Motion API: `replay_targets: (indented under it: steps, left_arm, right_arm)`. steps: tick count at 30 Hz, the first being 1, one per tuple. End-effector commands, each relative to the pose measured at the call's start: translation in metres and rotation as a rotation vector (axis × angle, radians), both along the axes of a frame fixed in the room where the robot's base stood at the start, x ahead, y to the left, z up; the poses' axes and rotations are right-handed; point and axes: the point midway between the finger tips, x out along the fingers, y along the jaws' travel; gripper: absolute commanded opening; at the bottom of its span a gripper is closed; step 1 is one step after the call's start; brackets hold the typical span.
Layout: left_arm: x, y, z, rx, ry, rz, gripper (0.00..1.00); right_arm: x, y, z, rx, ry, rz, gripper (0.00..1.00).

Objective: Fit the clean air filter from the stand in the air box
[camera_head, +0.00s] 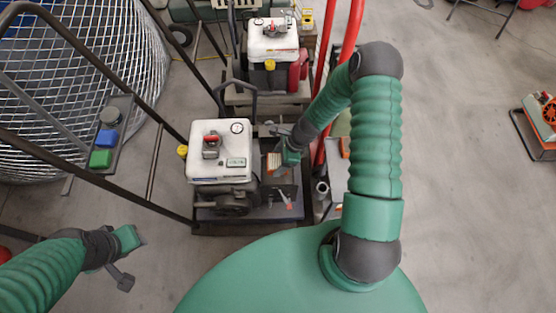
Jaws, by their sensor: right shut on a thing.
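My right gripper (282,160) is shut on a small pleated orange and cream block, which looks like an air filter (272,163). It holds it at the right side of the near engine (218,152), which has a white tank, a gauge and a red-handled cap. The air box cannot be clearly made out; the dark parts beside the engine are partly hidden by the gripper. A similar orange and cream piece (345,147) shows on a stand (337,180) to the right, partly behind my arm. My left gripper (128,240) hangs low at left, apart from everything; its jaws are unclear.
A dark handle frame (90,164) with a blue and green button box (104,136) stands at left, before a wire mesh drum (90,80). A second engine (272,45) stands behind. Red poles (345,45) rise near my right arm. The floor at right is mostly clear.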

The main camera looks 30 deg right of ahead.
Motion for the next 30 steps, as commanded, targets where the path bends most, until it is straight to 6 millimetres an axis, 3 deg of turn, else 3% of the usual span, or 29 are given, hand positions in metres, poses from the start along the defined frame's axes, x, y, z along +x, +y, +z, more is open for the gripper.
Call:
replay_targets:
  steps: [30]
  left_arm:
    - [0.0, 0.0, -0.016, 0.0, 0.0, 0.0, 0.36]
  right_arm:
    - [0.0, 0.0, -0.023, 0.0, -0.001, 0.0, 0.31]
